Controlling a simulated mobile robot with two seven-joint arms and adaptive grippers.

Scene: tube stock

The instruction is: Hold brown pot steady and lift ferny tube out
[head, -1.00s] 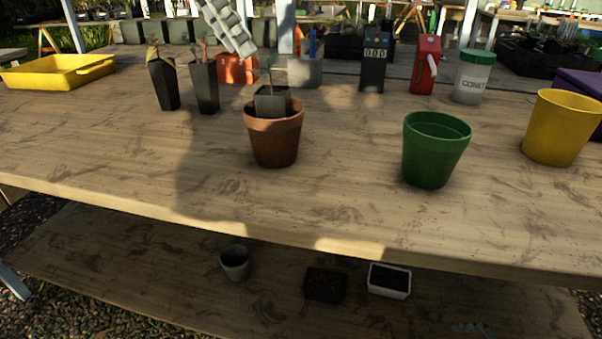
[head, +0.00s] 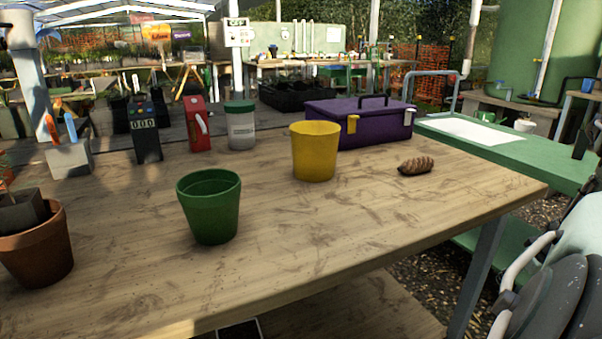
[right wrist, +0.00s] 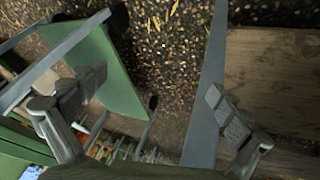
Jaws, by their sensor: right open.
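The brown pot (head: 38,252) is a terracotta pot at the left edge of the head view, upright on the wooden bench and cut by the frame. The ferny tube, a dark square tube (head: 22,213), sits inside it with its top above the rim. Only a bit of its plant shows. My right gripper is open and empty in the right wrist view (right wrist: 158,104), its fingers wide apart over gravel and the bench edge. In the head view my right arm is at the lower right, far from the brown pot. My left gripper is out of view.
A green pot (head: 211,215) and a yellow pot (head: 315,158) stand on the bench (head: 300,255). Behind are a purple toolbox (head: 365,128), a white tub (head: 241,131), a red carton (head: 197,130) and a dark meter (head: 146,140). A brown cone-like object (head: 416,166) lies near the right edge.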

